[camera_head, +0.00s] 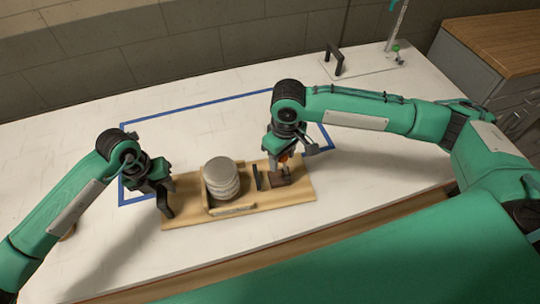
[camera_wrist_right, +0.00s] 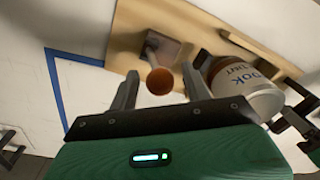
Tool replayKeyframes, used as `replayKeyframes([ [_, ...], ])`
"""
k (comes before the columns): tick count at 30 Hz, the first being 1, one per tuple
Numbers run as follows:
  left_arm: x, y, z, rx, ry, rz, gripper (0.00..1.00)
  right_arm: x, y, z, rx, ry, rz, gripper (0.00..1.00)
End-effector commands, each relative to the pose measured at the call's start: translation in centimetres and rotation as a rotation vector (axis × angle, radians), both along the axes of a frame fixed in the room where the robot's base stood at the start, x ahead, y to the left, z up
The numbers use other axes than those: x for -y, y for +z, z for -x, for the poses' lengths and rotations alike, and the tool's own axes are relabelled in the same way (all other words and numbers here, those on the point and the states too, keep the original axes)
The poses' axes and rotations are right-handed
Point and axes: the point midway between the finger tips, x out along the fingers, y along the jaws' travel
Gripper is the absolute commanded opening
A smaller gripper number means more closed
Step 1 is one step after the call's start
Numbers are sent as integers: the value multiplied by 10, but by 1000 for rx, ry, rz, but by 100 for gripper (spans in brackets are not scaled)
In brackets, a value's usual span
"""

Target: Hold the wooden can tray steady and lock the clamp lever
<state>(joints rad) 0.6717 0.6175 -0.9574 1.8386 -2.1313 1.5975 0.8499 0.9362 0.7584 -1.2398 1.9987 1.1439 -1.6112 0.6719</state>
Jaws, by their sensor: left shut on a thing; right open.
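The wooden can tray (camera_head: 298,192) lies on the table, with a grey-lidded can (camera_head: 221,177) standing on it. My left gripper (camera_head: 161,190) is shut on the black handle (camera_head: 165,206) at the tray's left end. The clamp lever has an orange-brown ball knob (camera_wrist_right: 160,81) and a brown base (camera_wrist_right: 172,50) on the tray's right part. My right gripper (camera_wrist_right: 157,92) is open, with the knob between or just beyond its fingertips. Contact cannot be told. In the head view my right gripper (camera_head: 285,152) is above the clamp and partly hides the lever.
Blue tape (camera_head: 190,110) marks a rectangle on the white table. A plate with a black handle (camera_head: 333,59) and a stand with a green part (camera_head: 396,49) are at the back right. A wooden-topped cabinet (camera_head: 495,42) stands beyond. The table is clear behind the tray.

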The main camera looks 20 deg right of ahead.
Motion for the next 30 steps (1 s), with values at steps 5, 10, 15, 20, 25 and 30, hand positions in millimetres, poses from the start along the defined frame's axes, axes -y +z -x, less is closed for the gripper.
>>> replayKeyframes([
  [5, 0, 1, -1, 2, 1, 1, 0, 0, -6, 0, 0, 0, 1, 49],
  [10, 0, 0, -1, 2, 1, 1, 0, 0, -5, 0, 0, 0, 0, 49],
  [15, 0, 0, -1, 2, 1, 1, 0, 0, -5, 0, 0, 0, 0, 19],
  [20, 0, 0, -1, 2, 1, 1, 0, 0, -5, 0, 1, 0, 0, 0],
  [25, 0, 1, 0, 1, 1, 1, 0, 1, -5, 0, 0, 0, -9, 0],
  [30, 0, 0, -1, 1, 1, 1, 0, 5, -5, 1, 2, -1, -56, 0],
])
